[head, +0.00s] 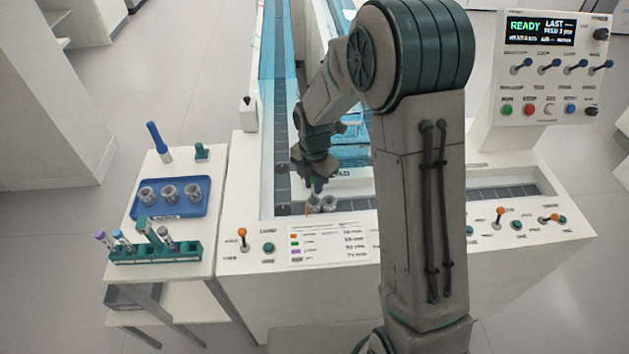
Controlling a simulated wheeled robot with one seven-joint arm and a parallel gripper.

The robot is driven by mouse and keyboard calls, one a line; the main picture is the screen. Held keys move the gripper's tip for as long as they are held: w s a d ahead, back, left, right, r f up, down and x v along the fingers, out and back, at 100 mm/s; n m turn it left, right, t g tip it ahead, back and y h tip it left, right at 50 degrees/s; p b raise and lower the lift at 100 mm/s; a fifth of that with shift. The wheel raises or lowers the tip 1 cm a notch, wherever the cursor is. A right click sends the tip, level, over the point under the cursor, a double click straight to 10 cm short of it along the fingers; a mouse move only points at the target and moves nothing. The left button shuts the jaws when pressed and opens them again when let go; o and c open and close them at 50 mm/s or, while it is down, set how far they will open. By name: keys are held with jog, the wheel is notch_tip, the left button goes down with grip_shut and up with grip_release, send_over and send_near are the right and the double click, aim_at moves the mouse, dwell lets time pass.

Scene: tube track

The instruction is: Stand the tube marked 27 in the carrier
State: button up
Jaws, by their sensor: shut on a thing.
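My gripper (316,180) points down over the near end of the track. It is shut on a slim tube, mostly hidden by the fingers; its number cannot be read. Just below are grey round carriers, one (330,203) beside another (313,206) partly under the gripper. I cannot tell whether the held tube's lower end is inside a carrier or above it. A thin orange mark shows close by. A green rack (155,254) on the left side table holds several tubes with purple, blue and other caps; their numbers are too small to read.
A blue tray (168,211) with three empty-looking grey carriers lies on the side table (185,275). A blue-handled tool (159,142) and small green block (201,152) stand behind it. A label card (330,244) and levers line the track's front edge. A control panel (549,65) reads READY.

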jog(key=shift+f, duration=0.1)
jog(key=o, duration=0.8)
notch_tip(320, 180, up, 14)
jog(key=shift+f, duration=0.1)
dwell(0.4)
dwell(0.5)
